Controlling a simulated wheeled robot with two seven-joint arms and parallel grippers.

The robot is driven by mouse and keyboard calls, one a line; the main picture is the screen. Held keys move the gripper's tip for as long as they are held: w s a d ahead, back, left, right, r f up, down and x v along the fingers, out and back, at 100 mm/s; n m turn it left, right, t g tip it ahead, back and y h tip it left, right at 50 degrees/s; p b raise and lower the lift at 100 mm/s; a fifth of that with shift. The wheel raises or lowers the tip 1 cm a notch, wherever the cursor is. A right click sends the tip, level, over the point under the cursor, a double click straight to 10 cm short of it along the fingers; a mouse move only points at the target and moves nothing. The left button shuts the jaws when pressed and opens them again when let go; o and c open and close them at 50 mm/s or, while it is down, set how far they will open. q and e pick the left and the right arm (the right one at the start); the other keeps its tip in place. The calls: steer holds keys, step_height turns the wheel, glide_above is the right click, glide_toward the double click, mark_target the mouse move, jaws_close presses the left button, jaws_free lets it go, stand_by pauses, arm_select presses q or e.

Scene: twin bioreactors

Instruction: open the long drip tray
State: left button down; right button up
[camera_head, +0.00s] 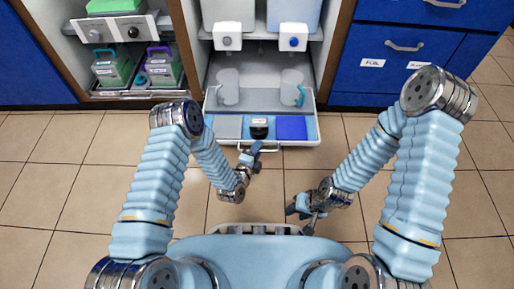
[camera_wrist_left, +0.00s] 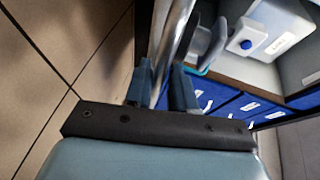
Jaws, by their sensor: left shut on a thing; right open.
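The long drip tray (camera_head: 212,104) is a pale tray low in the middle cabinet bay in the head view. It is pulled out, with its front part over the floor. Its metal handle (camera_head: 270,149) runs along the front face. My left gripper (camera_head: 254,153) is at the handle, left of its middle. In the left wrist view the handle bar (camera_wrist_left: 178,45) passes between the two fingers of this gripper (camera_wrist_left: 161,88), which is shut on it. My right gripper (camera_head: 302,211) is open and empty above the floor, nearer my base and to the right.
Two clear jugs (camera_head: 228,92) (camera_head: 291,94), a grey pad (camera_head: 228,127), a small black item (camera_head: 259,128) and a blue pad (camera_head: 291,128) are in the tray. White dispensers (camera_head: 228,38) stand above. Blue drawers (camera_head: 385,52) flank it on the right. The tiled floor (camera_head: 60,170) is clear.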

arm_select(q)
steer(key=shift+s+f, duration=0.25)
steer(key=shift+f, duration=0.2)
arm_select(e)
steer(key=shift+f, duration=0.1)
arm_select(q)
steer(key=c, duration=1.2)
jaws_free()
steer(key=shift+o, duration=0.2)
steer(key=shift+w, duration=0.1)
steer(key=shift+w+r, duration=0.1)
steer(key=shift+r, duration=0.15)
